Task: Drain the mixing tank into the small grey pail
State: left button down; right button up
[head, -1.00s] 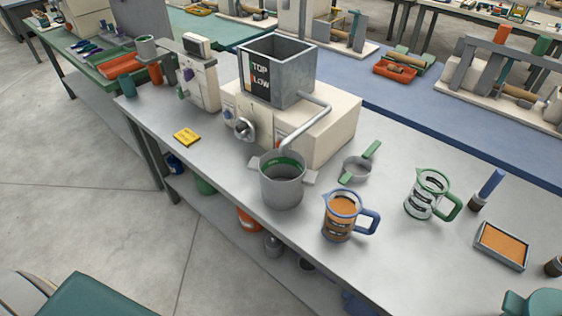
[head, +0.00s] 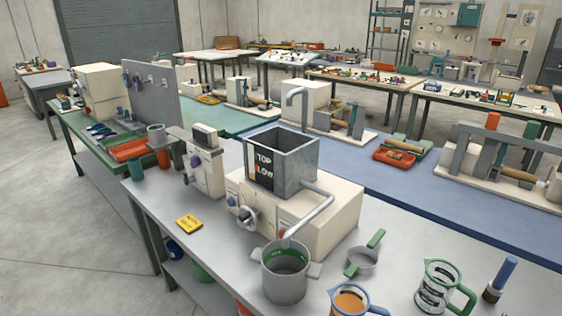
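The mixing tank (head: 296,165) is an open-topped grey metal box on a cream machine base (head: 330,218). A label on its front reads "TOP" and "LOW". A bent grey pipe (head: 318,215) runs from the tank's side down to the small grey pail (head: 285,285). The pail stands on the grey bench with its side handles showing and a green band inside the rim. The pipe's end is over or at the pail's back rim; I cannot tell which. A round silver knob (head: 247,217) is on the base's front. Neither of my grippers is in view.
A jug with orange contents (head: 350,301) and a clear green-handled jug (head: 437,287) stand right of the pail. A green-handled strainer or small pan (head: 362,262) lies behind them. A yellow note (head: 189,222) lies left of the base, on otherwise clear bench.

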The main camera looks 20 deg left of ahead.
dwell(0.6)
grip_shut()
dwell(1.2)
